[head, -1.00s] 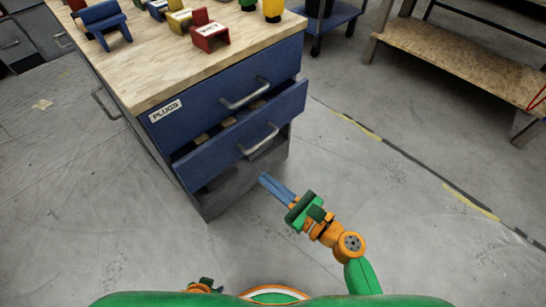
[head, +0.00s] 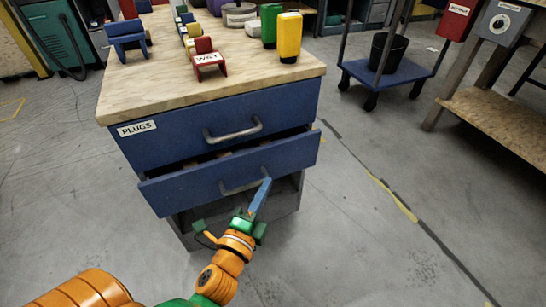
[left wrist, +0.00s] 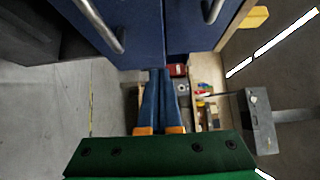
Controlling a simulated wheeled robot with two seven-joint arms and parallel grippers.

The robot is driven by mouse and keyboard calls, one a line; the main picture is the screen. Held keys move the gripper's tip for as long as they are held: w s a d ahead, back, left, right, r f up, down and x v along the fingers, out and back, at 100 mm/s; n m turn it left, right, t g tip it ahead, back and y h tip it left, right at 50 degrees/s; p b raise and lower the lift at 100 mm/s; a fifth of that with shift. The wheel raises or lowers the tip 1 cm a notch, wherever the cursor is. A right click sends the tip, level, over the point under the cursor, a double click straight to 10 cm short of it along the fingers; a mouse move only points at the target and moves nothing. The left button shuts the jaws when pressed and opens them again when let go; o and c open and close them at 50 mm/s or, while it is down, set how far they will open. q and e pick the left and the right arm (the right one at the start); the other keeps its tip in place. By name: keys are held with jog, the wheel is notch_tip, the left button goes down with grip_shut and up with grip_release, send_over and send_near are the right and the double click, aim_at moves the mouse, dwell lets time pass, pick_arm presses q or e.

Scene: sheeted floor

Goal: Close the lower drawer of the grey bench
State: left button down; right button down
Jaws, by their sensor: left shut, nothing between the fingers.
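The grey bench (head: 284,205) has a wooden top and two blue drawer fronts. The upper drawer (head: 180,133) looks shut and carries a PLUGS label. The lower drawer (head: 180,190) stands partly out, with a dark gap above its front. My left gripper (head: 265,184) is shut and empty, its blue fingers overlapping the right end of the lower drawer's handle (head: 232,188) in the head view; contact cannot be told. The left wrist view shows the closed fingers (left wrist: 160,72) near the blue fronts, with the lower handle (left wrist: 100,25) to their left. My right gripper is out of view.
A blue trolley (head: 385,82) with a dark bucket (head: 388,52) and a wooden-shelved workbench (head: 495,125) stand to the right.

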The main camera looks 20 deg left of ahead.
aim_at(256, 153)
pick_arm(q)
jog(key=w+a, duration=0.1)
jog(key=w, duration=0.1)
jog(key=w+a, duration=0.1)
jog(key=w, duration=0.2)
jog(key=w+a, duration=0.1)
jog(key=w, duration=0.2)
jog(key=shift+a, duration=0.1)
jog(key=shift+w+a, duration=0.15)
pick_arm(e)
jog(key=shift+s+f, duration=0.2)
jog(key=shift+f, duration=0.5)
pick_arm(q)
jog(key=w+a, duration=0.2)
jog(key=shift+w+a, duration=0.25)
jog(key=shift+a, duration=0.15)
jog(key=shift+w+a, duration=0.2)
jog(key=shift+a, duration=0.1)
jog(key=shift+r, duration=0.2)
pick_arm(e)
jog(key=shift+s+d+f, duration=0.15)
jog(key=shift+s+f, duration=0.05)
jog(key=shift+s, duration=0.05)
